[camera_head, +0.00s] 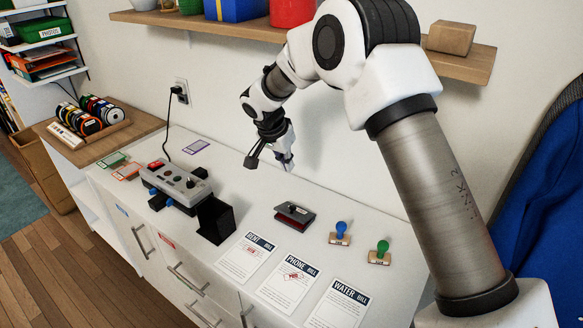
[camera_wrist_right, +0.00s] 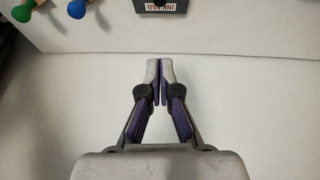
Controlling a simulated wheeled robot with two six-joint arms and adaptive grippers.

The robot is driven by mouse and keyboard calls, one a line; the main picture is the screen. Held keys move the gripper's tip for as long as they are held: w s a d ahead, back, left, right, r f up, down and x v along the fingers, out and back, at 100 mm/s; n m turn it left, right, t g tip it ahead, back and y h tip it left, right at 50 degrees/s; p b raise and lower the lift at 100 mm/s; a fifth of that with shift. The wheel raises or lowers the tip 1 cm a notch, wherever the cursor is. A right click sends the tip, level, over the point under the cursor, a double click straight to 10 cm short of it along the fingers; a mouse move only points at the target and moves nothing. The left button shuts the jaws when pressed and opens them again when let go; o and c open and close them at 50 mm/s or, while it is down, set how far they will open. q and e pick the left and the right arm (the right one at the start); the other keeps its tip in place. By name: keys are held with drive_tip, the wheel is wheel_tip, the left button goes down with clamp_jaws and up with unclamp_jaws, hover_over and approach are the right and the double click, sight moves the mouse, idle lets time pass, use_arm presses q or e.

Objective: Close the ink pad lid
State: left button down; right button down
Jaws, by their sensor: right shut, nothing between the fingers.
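The ink pad (camera_head: 295,213) is a small dark grey box on the white cabinet top, right of centre in the head view. Its lid looks down or nearly down, with a little red showing; I cannot tell if it is fully closed. Part of the ink pad (camera_wrist_right: 160,6), with its white label, shows at the top edge of the right wrist view. My right gripper (camera_head: 287,163) is above the counter, behind the ink pad and apart from it. In the wrist view its fingertips (camera_wrist_right: 159,68) meet, with nothing between them. My left gripper is not in view.
A blue-handled stamp (camera_head: 340,233) and a green-handled stamp (camera_head: 381,252) stand right of the ink pad. Several bill sheets (camera_head: 287,282) lie in front. A black open box (camera_head: 214,220) and a grey button device (camera_head: 178,184) are left. A wooden shelf (camera_head: 225,29) hangs above.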

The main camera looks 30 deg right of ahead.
drive_tip(key=p, duration=0.3)
hover_over(289, 214)
drive_tip(key=w+d, duration=0.1)
drive_tip(key=d, duration=0.1)
wheel_tip(289, 214, down, 13)
drive_tip(key=shift+a+r, duration=0.1)
drive_tip(key=shift+r, duration=0.1)
drive_tip(key=shift+s+a+f, duration=0.1)
drive_tip(key=shift+a+f, duration=0.05)
drive_tip(key=shift+f, duration=0.2)
drive_tip(key=a+f+b, duration=0.1)
drive_tip(key=b, duration=0.2)
drive_tip(key=s+a+f+b, duration=0.1)
drive_tip(key=f+b, duration=0.1)
drive_tip(key=b, duration=0.1)
drive_tip(key=shift+a, duration=0.25)
drive_tip(key=shift+r, duration=0.25)
